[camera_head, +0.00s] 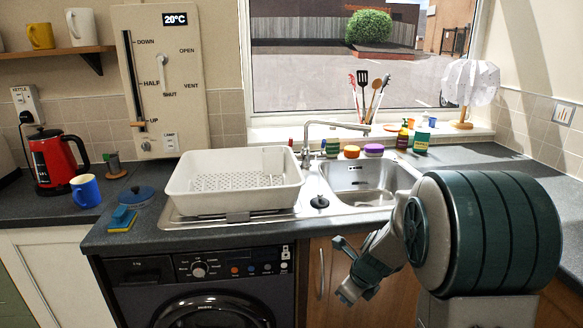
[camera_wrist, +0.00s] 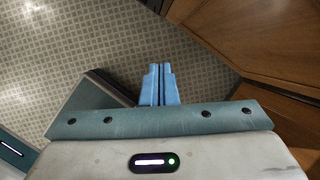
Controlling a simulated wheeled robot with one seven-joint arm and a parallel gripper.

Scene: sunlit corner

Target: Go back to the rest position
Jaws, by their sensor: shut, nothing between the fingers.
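My gripper (camera_head: 345,291) hangs at the front right of the head view, in front of the wooden cupboard door and below the worktop edge. In the wrist view its two blue fingers (camera_wrist: 160,85) lie side by side, shut, with nothing between them. The wrist view shows floor and a wooden cupboard front beyond the fingertips. My gripper touches nothing that I can see.
The sink (camera_head: 358,178) and a white dish rack (camera_head: 236,208) are on the worktop behind my arm. A washing machine (camera_head: 200,290) stands below, left of my gripper. A blue mug (camera_head: 86,191), red kettle (camera_head: 55,158) and sponge (camera_head: 122,219) are at the left. Tiled floor (camera_wrist: 80,45) looks clear.

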